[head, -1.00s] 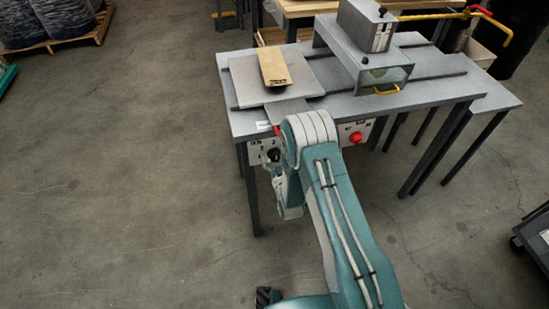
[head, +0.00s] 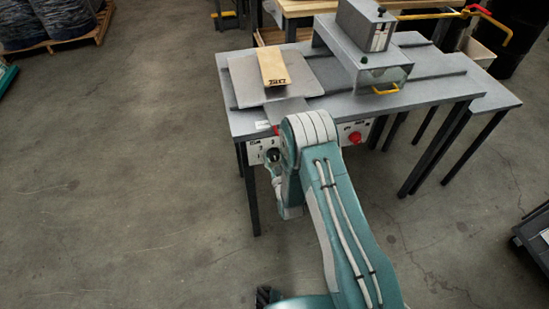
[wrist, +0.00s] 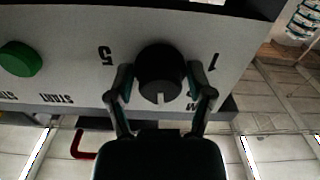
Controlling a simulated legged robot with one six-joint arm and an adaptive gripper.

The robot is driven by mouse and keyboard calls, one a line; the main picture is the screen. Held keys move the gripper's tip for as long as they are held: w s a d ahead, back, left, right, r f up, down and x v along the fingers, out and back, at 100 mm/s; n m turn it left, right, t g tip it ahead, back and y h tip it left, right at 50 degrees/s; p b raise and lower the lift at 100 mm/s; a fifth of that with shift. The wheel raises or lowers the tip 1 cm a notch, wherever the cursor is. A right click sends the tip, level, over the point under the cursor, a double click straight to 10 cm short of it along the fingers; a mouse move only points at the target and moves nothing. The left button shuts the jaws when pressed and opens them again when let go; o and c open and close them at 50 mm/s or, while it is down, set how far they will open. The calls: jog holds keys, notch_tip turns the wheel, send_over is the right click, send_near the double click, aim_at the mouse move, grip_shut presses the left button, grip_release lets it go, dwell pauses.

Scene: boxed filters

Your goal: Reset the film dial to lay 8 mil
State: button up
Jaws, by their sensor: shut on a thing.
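The film dial (wrist: 160,72) is a round black knob with a white pointer mark on a light panel. The wrist picture shows the panel's lettering upside down. The pointer points to the bottom of that picture, toward a partly hidden label starting with M. A 5 is printed left of the knob and a 1 right of it. My gripper (wrist: 160,88) has one finger on each side of the knob and is shut on it. In the head view the dial (head: 272,155) shows on the table's front panel, and my arm hides much of the gripper.
A green start button (wrist: 20,59) sits left of the dial in the wrist view. In the head view a red button (head: 355,138) is on the front panel. On the table (head: 440,90) are a tan box (head: 273,67) and a grey machine (head: 365,55). Floor at left is clear.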

jog(key=n, duration=0.4)
jog(key=shift+r, duration=0.1)
jog(key=shift+n, duration=2.2)
jog(key=o, duration=1)
jog(key=shift+a, duration=0.15)
jog(key=shift+c, duration=0.2)
jog(key=shift+s, duration=0.15)
jog(key=v, duration=1.1)
jog(key=shift+s, duration=0.25)
